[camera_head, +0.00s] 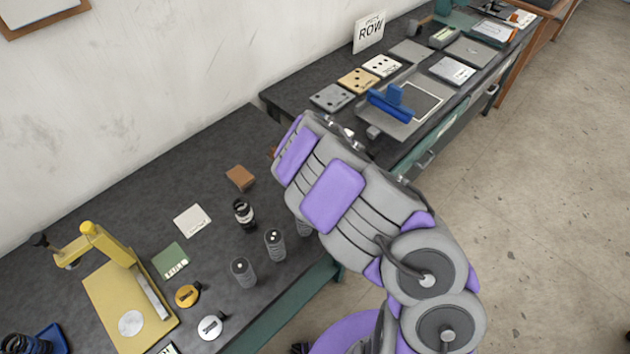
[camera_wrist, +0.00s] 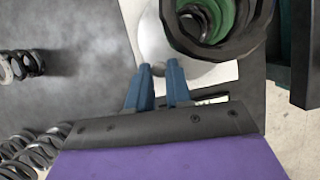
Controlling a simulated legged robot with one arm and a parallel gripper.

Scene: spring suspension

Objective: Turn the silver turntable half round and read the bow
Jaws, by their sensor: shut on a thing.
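In the wrist view a silver disc (camera_wrist: 152,42), which looks like the turntable, lies on a white plate (camera_wrist: 131,12). A large dark ring with a green inside (camera_wrist: 212,15), seemingly a coil spring seen end-on, covers its upper right. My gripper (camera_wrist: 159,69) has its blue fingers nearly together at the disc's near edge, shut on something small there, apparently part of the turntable. The held part is mostly hidden between the fingertips. In the head view my arm covers the gripper and the turntable. I see no bow reading in either view.
Several dark springs (camera_head: 243,272) stand on the dark bench left of my arm. A yellow press (camera_head: 105,295) stands at the lower left. A blue tool (camera_head: 391,103) rests on the farther bench. Loose coils (camera_wrist: 20,66) lie left in the wrist view.

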